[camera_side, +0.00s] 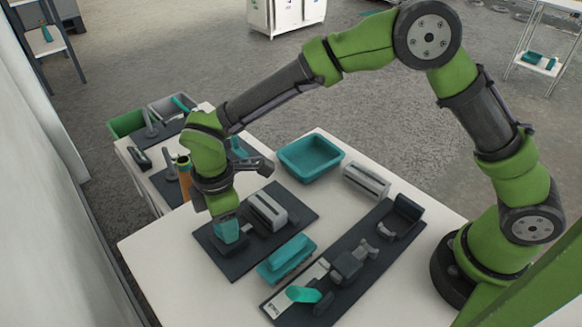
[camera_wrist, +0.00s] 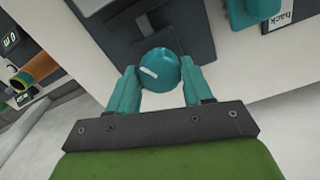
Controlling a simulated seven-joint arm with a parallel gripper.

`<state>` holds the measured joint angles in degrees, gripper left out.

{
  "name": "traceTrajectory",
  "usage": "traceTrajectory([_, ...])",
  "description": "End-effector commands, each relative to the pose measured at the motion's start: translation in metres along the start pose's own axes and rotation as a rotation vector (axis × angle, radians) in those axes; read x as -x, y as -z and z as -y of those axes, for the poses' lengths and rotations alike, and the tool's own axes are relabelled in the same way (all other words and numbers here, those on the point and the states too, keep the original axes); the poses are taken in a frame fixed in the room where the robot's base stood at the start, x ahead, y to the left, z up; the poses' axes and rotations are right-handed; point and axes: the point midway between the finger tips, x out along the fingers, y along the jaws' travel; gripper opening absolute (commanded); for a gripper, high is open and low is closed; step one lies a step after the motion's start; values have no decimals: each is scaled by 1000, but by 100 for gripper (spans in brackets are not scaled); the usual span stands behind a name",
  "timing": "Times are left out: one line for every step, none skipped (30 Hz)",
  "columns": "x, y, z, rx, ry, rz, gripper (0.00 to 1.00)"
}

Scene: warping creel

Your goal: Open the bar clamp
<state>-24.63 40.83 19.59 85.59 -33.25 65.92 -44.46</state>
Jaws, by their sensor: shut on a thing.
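My gripper (camera_side: 226,230) points down at a dark mat on the near table. In the wrist view its two teal fingers (camera_wrist: 160,78) stand on either side of a round teal knob (camera_wrist: 158,70) with a white mark on top, and they are shut on it. The knob belongs to a dark device with a grey block (camera_side: 266,210) beside it. A long dark bar-like fixture (camera_side: 347,265) with dark blocks, small grey parts and a teal handle (camera_side: 303,294) lies at the front right. I cannot tell for certain which of these is the bar clamp.
A teal lidded box (camera_side: 287,258) sits between the mat (camera_side: 300,212) and the fixture. A teal tray (camera_side: 310,158) and a grey slotted block (camera_side: 366,181) stand behind. Green and grey bins (camera_side: 126,123) are at the far left. The table's left front is clear.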

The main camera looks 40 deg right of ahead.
Motion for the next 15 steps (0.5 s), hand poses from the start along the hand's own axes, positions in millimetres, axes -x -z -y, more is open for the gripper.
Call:
traceTrajectory([2,0,0,41,1,0,20])
traceTrajectory([2,0,0,69,0,0,20])
traceTrajectory([2,0,0,107,0,0,20])
traceTrajectory([2,0,0,136,0,0,20])
traceTrajectory([2,0,0,165,0,0,20])
traceTrajectory([2,0,0,203,0,0,20])
traceTrajectory([2,0,0,231,0,0,20])
traceTrajectory([2,0,0,259,1,0,20])
traceTrajectory([2,0,0,296,1,0,20])
traceTrajectory([2,0,0,324,0,0,20])
traceTrajectory([2,0,0,353,0,0,20])
traceTrajectory([2,0,0,391,0,0,20])
traceTrajectory([2,0,0,420,0,0,20])
traceTrajectory([2,0,0,448,0,0,20])
traceTrajectory([2,0,0,484,0,0,20])
